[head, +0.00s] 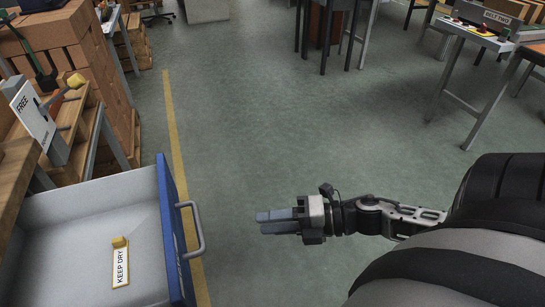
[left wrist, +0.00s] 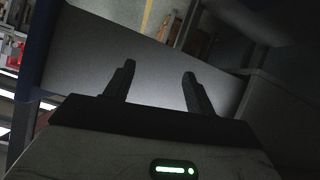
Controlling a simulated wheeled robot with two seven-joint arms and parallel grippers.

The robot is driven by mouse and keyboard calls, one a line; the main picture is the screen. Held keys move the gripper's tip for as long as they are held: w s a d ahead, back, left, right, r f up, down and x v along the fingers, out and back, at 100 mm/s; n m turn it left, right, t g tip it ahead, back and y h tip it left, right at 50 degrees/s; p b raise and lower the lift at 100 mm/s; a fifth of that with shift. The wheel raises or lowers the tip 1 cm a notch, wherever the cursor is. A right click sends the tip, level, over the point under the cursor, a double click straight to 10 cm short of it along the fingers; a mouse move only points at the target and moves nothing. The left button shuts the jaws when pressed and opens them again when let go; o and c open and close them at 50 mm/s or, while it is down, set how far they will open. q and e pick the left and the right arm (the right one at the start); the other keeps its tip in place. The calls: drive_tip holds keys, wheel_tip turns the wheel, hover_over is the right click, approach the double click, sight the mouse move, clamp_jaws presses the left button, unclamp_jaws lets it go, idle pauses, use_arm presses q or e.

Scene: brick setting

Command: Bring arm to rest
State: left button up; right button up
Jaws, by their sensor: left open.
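My right gripper (head: 277,221) reaches in from the right in the head view, over open floor. Its two grey fingers point left and lie close together with nothing between them. It is apart from the blue drawer front. My left gripper (left wrist: 159,71) does not show in the head view. In the left wrist view its two dark fingers stand well apart, with nothing held between them. A plain grey surface lies beyond them; I cannot tell how close it is.
An open drawer (head: 88,197) with a blue front and grey handle (head: 198,231) juts out at the lower left. A KEEP DRY tag (head: 120,266) lies inside. Brick stacks (head: 70,40) stand behind; a bench (head: 487,38) stands at upper right. The middle floor is clear.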

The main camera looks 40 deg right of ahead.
idle(0.4)
use_arm(q)
drive_tip(key=p, duration=0.2)
drive_tip(key=r+p, duration=0.1)
drive_tip(key=shift+a+r+p, duration=0.2)
drive_tip(key=shift+a+p, duration=0.1)
drive_tip(key=shift+p, duration=0.1)
drive_tip(key=shift+c, duration=0.3)
use_arm(e)
drive_tip(key=s+a+f+m+h, duration=0.1)
drive_tip(key=a+m+h, duration=0.3)
drive_tip(key=m, duration=0.9)
drive_tip(key=s+a+f+m+h, duration=0.1)
drive_tip(key=a+m+h, duration=0.3)
drive_tip(key=m, duration=0.9)
drive_tip(key=a, duration=0.3)
drive_tip(key=shift+s+f, duration=0.3)
drive_tip(key=shift+s, duration=0.05)
